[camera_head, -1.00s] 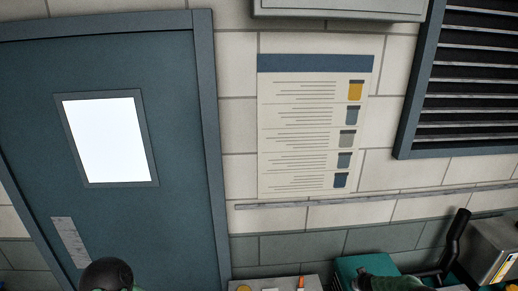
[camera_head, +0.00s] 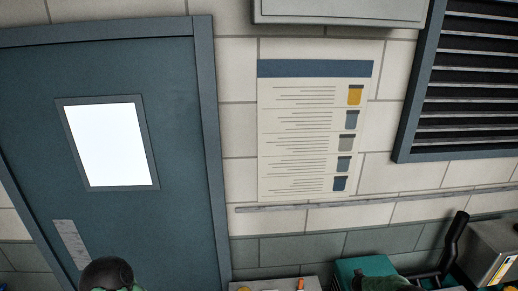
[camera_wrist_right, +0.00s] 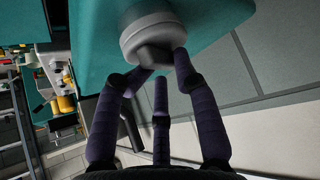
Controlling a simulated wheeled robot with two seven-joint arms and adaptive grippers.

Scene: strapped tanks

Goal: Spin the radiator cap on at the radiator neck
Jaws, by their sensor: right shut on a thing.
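The radiator cap (camera_wrist_right: 152,36) is a light grey round piece with a darker grip at the near side, at the top middle of the right wrist view. The fingertips of my right gripper (camera_wrist_right: 160,68) are shut on this grip. The cap lies against or just in front of a teal tank (camera_wrist_right: 100,50). The radiator neck is hidden behind the cap, so I cannot tell how the cap sits on it. The teal body (camera_head: 365,265) also shows low in the head view. My left gripper is out of view.
A blue-grey door (camera_head: 110,130), a wall chart (camera_head: 315,130) and a louvred vent (camera_head: 465,90) are on the wall behind. A grey box (camera_head: 495,245) and a black bent handle (camera_head: 455,240) stand at the right. Yellow items (camera_wrist_right: 66,103) lie at the left in the wrist view.

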